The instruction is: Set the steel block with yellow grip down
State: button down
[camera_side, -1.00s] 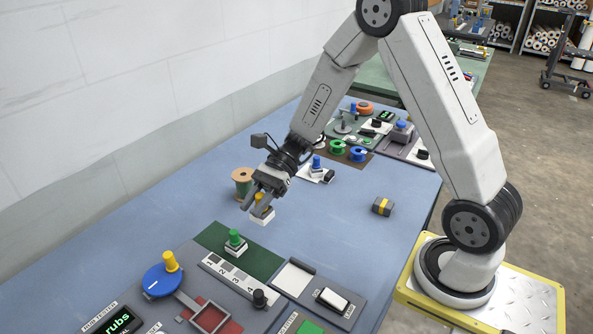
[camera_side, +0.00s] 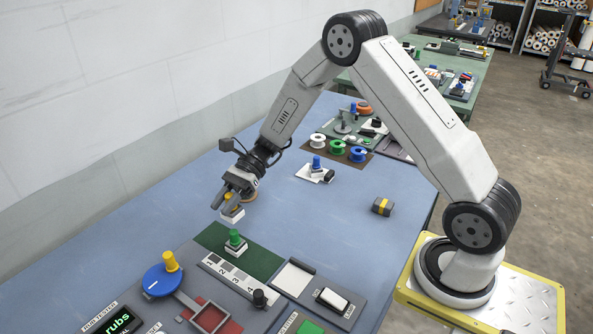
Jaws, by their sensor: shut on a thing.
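The steel block with yellow grip (camera_side: 233,215) is a pale block with a yellow knob on top. My gripper (camera_side: 227,205) is shut on the yellow knob, with the block hanging upright below the fingers. The block is over the blue table, just behind the dark green mat (camera_side: 208,236). I cannot tell whether its underside touches the table. The fingers hide part of the knob.
A similar block with a green grip (camera_side: 235,243) stands on the green mat, close in front. A brown spool (camera_side: 250,196) is partly hidden behind my gripper. The blue table is clear to the right, up to a small dark block with a yellow band (camera_side: 382,206).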

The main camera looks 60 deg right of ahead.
jog(key=w+f, duration=0.4)
jog(key=w+a+f, duration=0.1)
jog(key=w+f, duration=0.1)
jog(key=shift+w+f, duration=0.15)
jog(key=shift+w, duration=0.15)
jog(key=shift+w+f, duration=0.1)
jog(key=shift+f, duration=0.05)
jog(key=shift+w+f, duration=0.1)
jog(key=shift+f, duration=1.6)
jog(key=shift+f, duration=0.1)
jog(key=shift+c, duration=2.4)
grip_release()
jog(key=shift+v, duration=3.85)
